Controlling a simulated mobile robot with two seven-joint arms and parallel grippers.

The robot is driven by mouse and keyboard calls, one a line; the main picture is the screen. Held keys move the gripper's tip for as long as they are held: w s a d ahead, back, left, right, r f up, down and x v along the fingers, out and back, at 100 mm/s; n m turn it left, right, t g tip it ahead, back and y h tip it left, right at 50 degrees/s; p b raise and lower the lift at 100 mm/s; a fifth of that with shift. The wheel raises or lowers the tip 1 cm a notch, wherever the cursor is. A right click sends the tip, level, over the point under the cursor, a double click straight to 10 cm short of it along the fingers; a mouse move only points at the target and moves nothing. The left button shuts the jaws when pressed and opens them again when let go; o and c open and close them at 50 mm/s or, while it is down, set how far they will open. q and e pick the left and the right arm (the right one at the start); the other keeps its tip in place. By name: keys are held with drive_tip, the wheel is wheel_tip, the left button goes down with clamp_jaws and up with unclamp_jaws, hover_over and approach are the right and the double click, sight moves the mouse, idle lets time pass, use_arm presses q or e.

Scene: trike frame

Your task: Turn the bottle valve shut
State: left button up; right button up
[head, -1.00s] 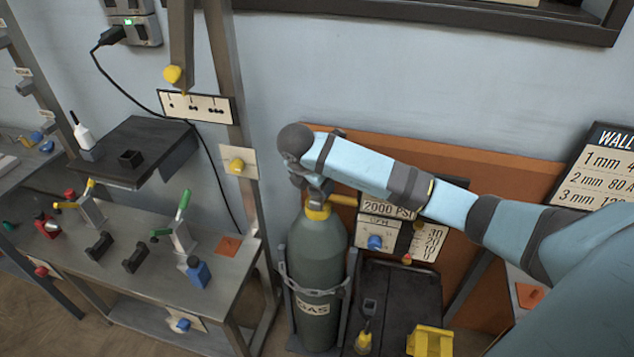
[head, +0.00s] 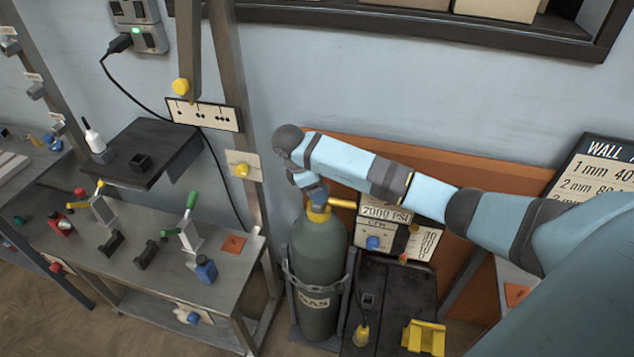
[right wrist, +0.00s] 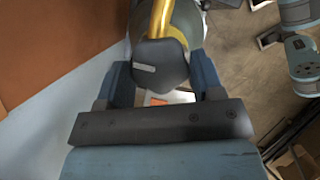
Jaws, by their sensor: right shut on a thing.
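The grey-green gas bottle (head: 318,255) stands upright with a "GAS" label, a yellow collar at its neck and a yellow pipe running right from its top. Its dark valve knob (right wrist: 161,62) shows in the right wrist view, between my two fingers. My right gripper (head: 318,194) is over the bottle's top, partly hidden by my wrist. In the right wrist view my right gripper (right wrist: 160,76) is shut on the knob, one finger on each side. How far the valve is turned cannot be told. My left gripper is not in view.
A chain and rack (head: 290,283) hold the bottle. A gauge panel (head: 385,240) is behind it at the right, above a dark cart (head: 392,290) with a yellow block (head: 424,337). A metal workbench (head: 150,255) with clamps stands left, beside an upright post.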

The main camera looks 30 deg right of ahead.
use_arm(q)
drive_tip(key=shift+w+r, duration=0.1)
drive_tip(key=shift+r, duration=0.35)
use_arm(e)
drive_tip(key=o, duration=0.9)
drive_tip(key=shift+r, duration=0.1)
use_arm(q)
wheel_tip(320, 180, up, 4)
drive_tip(key=p, duration=0.4)
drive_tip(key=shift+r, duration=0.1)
use_arm(e)
drive_tip(key=v, duration=1.3)
drive_tip(key=shift+w+r, duration=0.15)
drive_tip(key=shift+r, duration=0.2)
